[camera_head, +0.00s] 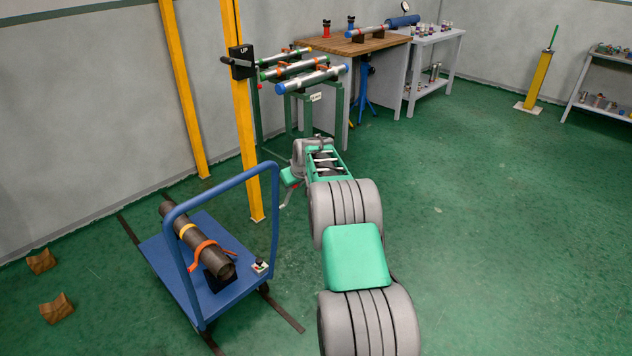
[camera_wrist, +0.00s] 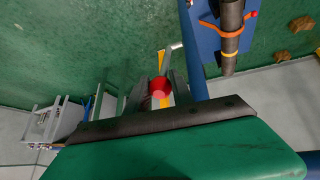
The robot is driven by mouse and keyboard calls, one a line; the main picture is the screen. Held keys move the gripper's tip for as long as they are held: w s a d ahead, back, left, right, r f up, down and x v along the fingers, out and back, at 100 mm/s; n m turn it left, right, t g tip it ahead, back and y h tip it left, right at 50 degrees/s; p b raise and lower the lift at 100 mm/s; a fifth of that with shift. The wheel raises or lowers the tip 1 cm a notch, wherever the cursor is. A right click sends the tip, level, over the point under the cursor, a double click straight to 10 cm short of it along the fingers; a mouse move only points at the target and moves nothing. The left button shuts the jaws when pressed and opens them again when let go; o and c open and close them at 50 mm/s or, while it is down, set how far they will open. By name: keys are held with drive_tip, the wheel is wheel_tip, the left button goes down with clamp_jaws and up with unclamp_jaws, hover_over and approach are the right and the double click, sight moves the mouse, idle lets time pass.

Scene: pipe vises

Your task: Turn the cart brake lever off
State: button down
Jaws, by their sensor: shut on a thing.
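The blue cart (camera_head: 165,262) stands at the lower left in the head view, with a tall blue push handle (camera_head: 276,215). My gripper (camera_head: 288,196) is just right of this handle and partly hidden by my arm. In the wrist view my gripper (camera_wrist: 161,88) is shut on a red, round-ended piece (camera_wrist: 160,86), which looks like a lever knob. The blue handle tube (camera_wrist: 190,55) runs close beside the fingers. Whether the red piece belongs to the cart brake is not clear. A small plate with a black knob (camera_head: 260,264) sits on the cart deck's right corner.
A dark pipe (camera_head: 195,240) with orange and yellow bands lies on the cart. Yellow posts (camera_head: 242,130) stand behind; one carries a black box marked UP (camera_head: 242,62). Wooden chocks (camera_head: 56,308) lie at left.

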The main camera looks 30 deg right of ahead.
drive_tip(key=shift+w+r, duration=0.15)
drive_tip(key=shift+w, duration=0.15)
drive_tip(key=shift+a, duration=0.1)
drive_tip(key=c, duration=1.1)
unclamp_jaws()
drive_tip(key=shift+s, duration=0.1)
drive_tip(key=v, duration=0.7)
drive_tip(key=shift+r, duration=0.3)
drive_tip(key=shift+c, duration=0.3)
